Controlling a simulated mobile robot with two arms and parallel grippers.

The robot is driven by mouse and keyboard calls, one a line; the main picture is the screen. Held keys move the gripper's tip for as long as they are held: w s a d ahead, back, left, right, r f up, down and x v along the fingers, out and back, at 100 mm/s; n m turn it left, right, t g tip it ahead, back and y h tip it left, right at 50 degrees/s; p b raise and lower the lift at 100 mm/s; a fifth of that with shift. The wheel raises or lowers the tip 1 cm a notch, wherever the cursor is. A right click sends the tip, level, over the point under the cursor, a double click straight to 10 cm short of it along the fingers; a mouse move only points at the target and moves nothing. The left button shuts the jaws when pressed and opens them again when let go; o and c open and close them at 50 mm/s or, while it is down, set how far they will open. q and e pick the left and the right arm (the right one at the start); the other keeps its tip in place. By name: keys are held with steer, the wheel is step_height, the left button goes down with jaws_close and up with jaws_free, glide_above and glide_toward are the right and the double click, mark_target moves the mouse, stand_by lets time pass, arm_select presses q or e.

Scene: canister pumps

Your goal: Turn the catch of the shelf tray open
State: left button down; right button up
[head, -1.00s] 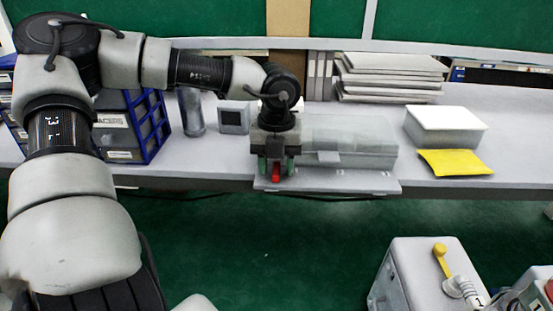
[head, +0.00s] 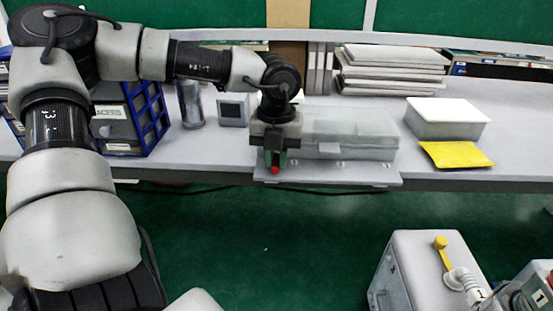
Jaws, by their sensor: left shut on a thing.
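The shelf tray (head: 335,173) is a thin grey tray at the shelf's front edge, with a translucent grey lidded box (head: 350,140) on it. The catch (head: 275,170) is a small red piece at the tray's left front. My right gripper is not in view.
A blue crate (head: 158,118), a clear jar (head: 191,105) and a small grey framed box (head: 233,109) stand left of my gripper. A white-lidded box (head: 447,117) and yellow packet (head: 456,154) lie right. A grey canister unit (head: 420,270) stands at lower right.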

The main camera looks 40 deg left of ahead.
mark_target(276, 160)
arm_select(q)
steer(key=m+b, duration=0.4)
steer(key=b, duration=0.1)
steer(key=shift+f+m+b, duration=0.15)
steer(key=shift+m+b, duration=0.2)
steer(key=shift+m, duration=0.05)
steer(key=m+b, duration=0.1)
steer(key=m, duration=0.1)
steer(key=shift+m+b, duration=0.3)
steer(key=shift+b, duration=0.05)
steer(key=m+b, duration=0.1)
steer(key=m, duration=0.3)
steer(key=shift+m, duration=0.3)
steer(key=shift+r+m+b, duration=0.15)
steer(key=shift+m+b, duration=0.1)
steer(key=shift+m, duration=1.05)
steer(key=shift+r+m+b, duration=0.15)
steer(key=shift+m+b, duration=0.05)
steer(key=shift+m, duration=1.1)
steer(key=c, duration=1.1)
jaws_free()
step_height(276, 160, up, 8)
steer(key=p, duration=0.5)
